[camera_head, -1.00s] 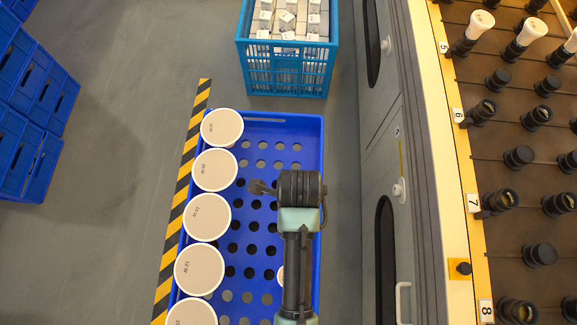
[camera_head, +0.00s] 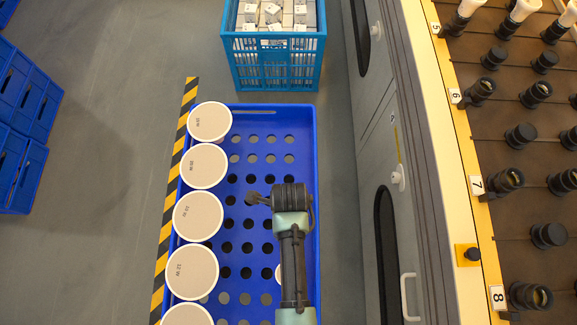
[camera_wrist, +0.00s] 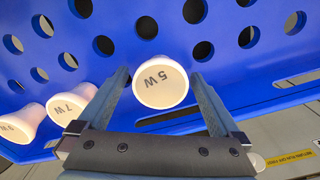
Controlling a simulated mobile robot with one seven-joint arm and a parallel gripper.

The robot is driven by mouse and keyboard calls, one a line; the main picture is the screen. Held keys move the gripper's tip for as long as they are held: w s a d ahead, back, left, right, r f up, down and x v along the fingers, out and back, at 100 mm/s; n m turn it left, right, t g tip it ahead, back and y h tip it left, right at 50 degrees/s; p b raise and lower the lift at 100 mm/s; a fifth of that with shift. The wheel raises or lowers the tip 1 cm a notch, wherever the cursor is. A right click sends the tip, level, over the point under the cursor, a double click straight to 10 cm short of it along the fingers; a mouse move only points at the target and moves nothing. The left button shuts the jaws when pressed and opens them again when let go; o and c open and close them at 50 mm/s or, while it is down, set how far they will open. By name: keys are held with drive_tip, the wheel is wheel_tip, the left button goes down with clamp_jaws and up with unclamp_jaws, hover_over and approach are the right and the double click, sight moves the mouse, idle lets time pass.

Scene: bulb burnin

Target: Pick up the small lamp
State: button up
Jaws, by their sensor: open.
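A small white lamp marked 5 W (camera_wrist: 160,82) stands in the blue crate, its round face toward the wrist camera. My gripper (camera_wrist: 160,73) is open, with one finger on each side of this lamp in the wrist view. I cannot tell whether either finger touches it. In the head view my wrist (camera_head: 290,197) is over the right part of the blue crate (camera_head: 315,150), and it hides the fingers. Two more small white lamps, marked 7 W (camera_wrist: 72,103) and seemingly 9 W (camera_wrist: 22,124), stand to the left in the wrist view.
Several large round lamps (camera_head: 198,216) line the crate's left side. A lighter blue crate of white boxes (camera_head: 273,70) stands beyond it. Grey cabinets and a rack of sockets (camera_head: 505,181) are on the right. Striped floor tape (camera_head: 162,262) runs along the left.

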drive_tip(key=c, duration=1.3)
